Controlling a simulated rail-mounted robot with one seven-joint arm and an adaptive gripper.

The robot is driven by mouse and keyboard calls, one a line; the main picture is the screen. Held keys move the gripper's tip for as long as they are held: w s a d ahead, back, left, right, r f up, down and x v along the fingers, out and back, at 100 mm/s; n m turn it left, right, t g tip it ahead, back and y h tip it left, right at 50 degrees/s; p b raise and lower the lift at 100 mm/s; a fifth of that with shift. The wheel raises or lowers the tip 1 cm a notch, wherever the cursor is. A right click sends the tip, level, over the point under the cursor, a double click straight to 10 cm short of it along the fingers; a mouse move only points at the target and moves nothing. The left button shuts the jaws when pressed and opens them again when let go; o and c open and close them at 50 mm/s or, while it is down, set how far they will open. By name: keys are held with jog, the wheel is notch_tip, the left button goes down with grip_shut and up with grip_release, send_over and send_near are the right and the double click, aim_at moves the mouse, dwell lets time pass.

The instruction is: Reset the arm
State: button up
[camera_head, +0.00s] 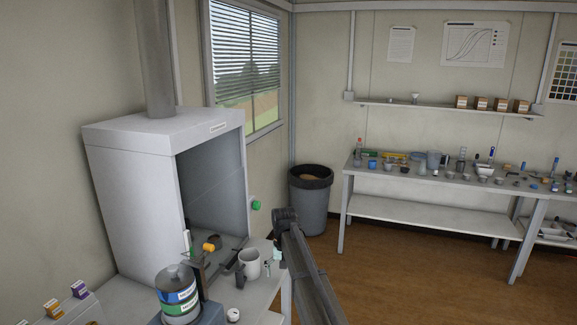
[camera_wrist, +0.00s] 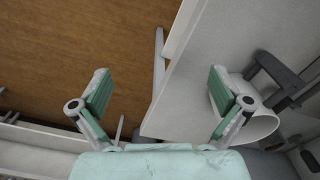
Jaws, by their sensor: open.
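My arm reaches in from the bottom of the head view, ending near the right edge of the analyser's table. My gripper (camera_wrist: 158,95) shows in the wrist view with its two green-padded fingers spread wide and nothing between them. Its right finger overlaps a white mug (camera_wrist: 262,124) in that view; I cannot tell whether they touch. The mug (camera_head: 249,263) stands upright on the table in the head view. The gripper's fingers are mostly hidden behind my arm in the head view.
The white hooded cabinet (camera_head: 130,195) stands at the left. A labelled canister (camera_head: 178,292) and a small white round item (camera_head: 233,315) are near the mug. A grey bin (camera_head: 311,205) stands by the wall. A long bench (camera_head: 400,182) holds several vessels. Brown floor (camera_head: 390,270) is clear.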

jog(key=s+d+f, duration=0.6)
jog(key=s+f, duration=0.1)
jog(key=s, duration=0.4)
jog(key=s+d+f, duration=0.6)
jog(key=s+f, duration=0.2)
jog(key=s, duration=0.3)
jog(key=s+d+f, duration=0.7)
jog(key=s, duration=0.4)
jog(key=s+f+g, duration=0.3)
jog(key=s+f, duration=0.6)
jog(key=s, duration=0.4)
jog(key=s+f+g, duration=0.3)
jog(key=s+f, duration=0.5)
jog(key=s, duration=0.6)
jog(key=shift+a+f+g, duration=0.25)
jog(key=shift+f+g, duration=0.05)
jog(key=shift+f, duration=0.1)
jog(key=shift+s, duration=0.1)
